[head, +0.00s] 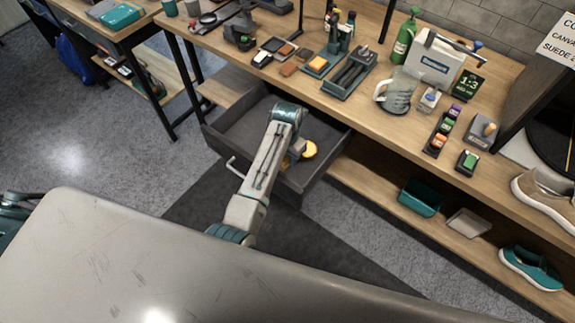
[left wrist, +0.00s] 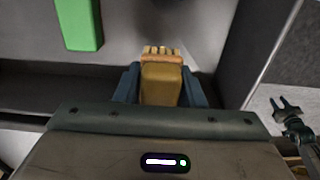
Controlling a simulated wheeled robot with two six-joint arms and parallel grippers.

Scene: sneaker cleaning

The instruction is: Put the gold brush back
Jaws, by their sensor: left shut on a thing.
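The gold brush (left wrist: 160,84) is between the two blue fingers of my left gripper (left wrist: 160,88) in the left wrist view, with its pale bristle end pointing away. The gripper is shut on it. In the head view my left arm reaches into an open dark grey drawer (head: 238,120) under the workbench. A gold part of the brush (head: 309,149) shows just right of the arm, at the drawer's near right part. The fingers are mostly hidden behind the arm there. I cannot tell whether the brush touches the drawer floor.
A green block (left wrist: 78,24) lies in the drawer, left of the brush. The workbench (head: 310,92) above holds blocks, a caddy, a green bottle (head: 404,38) and a glass jug (head: 397,94). A lower shelf (head: 395,195) lies right of the drawer.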

